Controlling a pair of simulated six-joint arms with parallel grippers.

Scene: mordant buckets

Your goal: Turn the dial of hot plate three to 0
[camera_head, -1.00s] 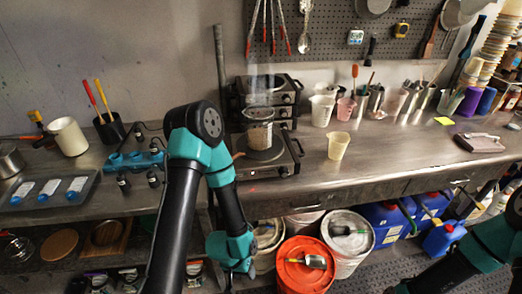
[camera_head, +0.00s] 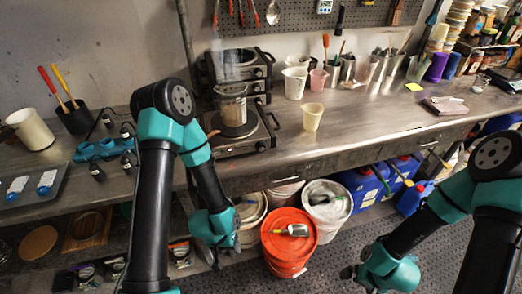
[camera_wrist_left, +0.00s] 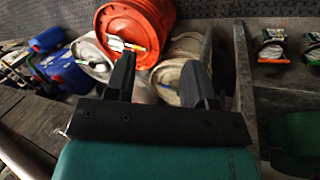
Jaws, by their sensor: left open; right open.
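A black hot plate (camera_head: 247,139) sits at the bench's front edge in the head view, with a glass vessel (camera_head: 230,103) on it. A small dial (camera_head: 261,146) shows on its front; its setting is too small to read. More hot plates (camera_head: 257,72) are stacked behind it. I cannot tell which is number three. My left gripper (camera_head: 214,246) is open, below the bench edge; its two empty fingers also show in the left wrist view (camera_wrist_left: 157,76), pointing towards the buckets. My right gripper (camera_head: 364,278) is low at the bottom right, away from the hot plates.
An orange-lidded bucket (camera_head: 288,252) and a white bucket (camera_head: 326,205) stand under the bench. A yellowish beaker (camera_head: 312,117) stands right of the hot plate. A blue rack (camera_head: 104,149) is to its left.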

